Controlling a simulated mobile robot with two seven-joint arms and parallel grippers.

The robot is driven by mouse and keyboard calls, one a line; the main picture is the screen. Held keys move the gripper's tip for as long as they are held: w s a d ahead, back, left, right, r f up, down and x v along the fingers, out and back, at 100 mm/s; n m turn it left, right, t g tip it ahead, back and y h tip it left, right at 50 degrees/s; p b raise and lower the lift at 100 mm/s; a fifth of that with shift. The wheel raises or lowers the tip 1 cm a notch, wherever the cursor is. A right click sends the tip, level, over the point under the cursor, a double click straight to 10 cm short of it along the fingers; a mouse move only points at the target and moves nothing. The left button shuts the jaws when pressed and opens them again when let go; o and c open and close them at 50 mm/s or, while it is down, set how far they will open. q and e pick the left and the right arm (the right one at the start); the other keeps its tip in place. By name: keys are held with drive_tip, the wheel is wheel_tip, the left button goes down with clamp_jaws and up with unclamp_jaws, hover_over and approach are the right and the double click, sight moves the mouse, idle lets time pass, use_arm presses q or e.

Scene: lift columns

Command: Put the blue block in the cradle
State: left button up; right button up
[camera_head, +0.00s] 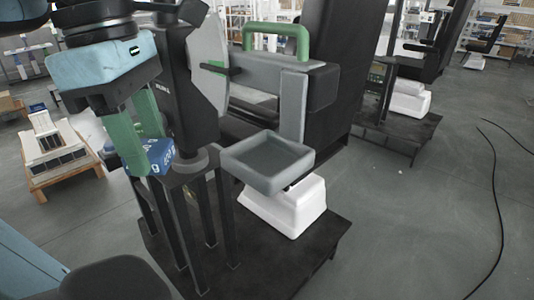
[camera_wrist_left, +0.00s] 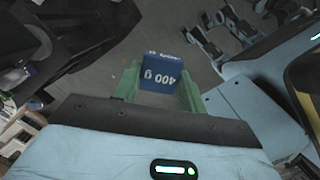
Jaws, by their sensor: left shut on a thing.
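The blue block (camera_head: 160,164) is between the green fingers of my left gripper (camera_head: 148,150), at the left of the head view. In the left wrist view the blue block (camera_wrist_left: 158,78) shows the white print "400 g", with the green fingers of my left gripper (camera_wrist_left: 158,90) on both sides. The gripper is shut on it. The cradle (camera_head: 267,179), a grey square shallow tray with a raised rim, is to the right of the block and looks empty. It is fixed to a grey arm on the lift column. My right gripper is not in view.
A black stand with several legs (camera_head: 190,215) is beside and below the block; I cannot tell whether they touch. A green handle (camera_head: 278,32) tops the lift column's carriage. A white box (camera_head: 285,207) sits on the black base below the cradle. Open floor lies right.

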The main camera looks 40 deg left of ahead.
use_arm(q)
hover_over(268, 164)
drive_tip(key=shift+s+a+f+p, duration=0.3)
drive_tip(key=shift+s+f+p, duration=0.15)
drive_tip(key=shift+f, duration=0.2)
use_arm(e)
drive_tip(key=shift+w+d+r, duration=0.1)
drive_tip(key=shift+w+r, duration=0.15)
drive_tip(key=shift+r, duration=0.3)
use_arm(q)
drive_tip(key=shift+w, duration=0.1)
drive_tip(key=shift+w+d, duration=0.15)
drive_tip(key=shift+w, duration=0.15)
wheel_tip(268, 164, down, 3)
drive_tip(key=shift+f+p, duration=0.2)
drive_tip(key=shift+p, duration=0.1)
drive_tip(key=shift+f, duration=0.1)
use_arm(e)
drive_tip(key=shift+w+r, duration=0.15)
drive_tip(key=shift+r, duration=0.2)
use_arm(q)
drive_tip(key=shift+f, duration=0.25)
drive_tip(key=o, duration=1.2)
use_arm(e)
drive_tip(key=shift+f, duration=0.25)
use_arm(q)
drive_tip(key=shift+o, duration=0.2)
drive_tip(key=shift+r, duration=0.15)
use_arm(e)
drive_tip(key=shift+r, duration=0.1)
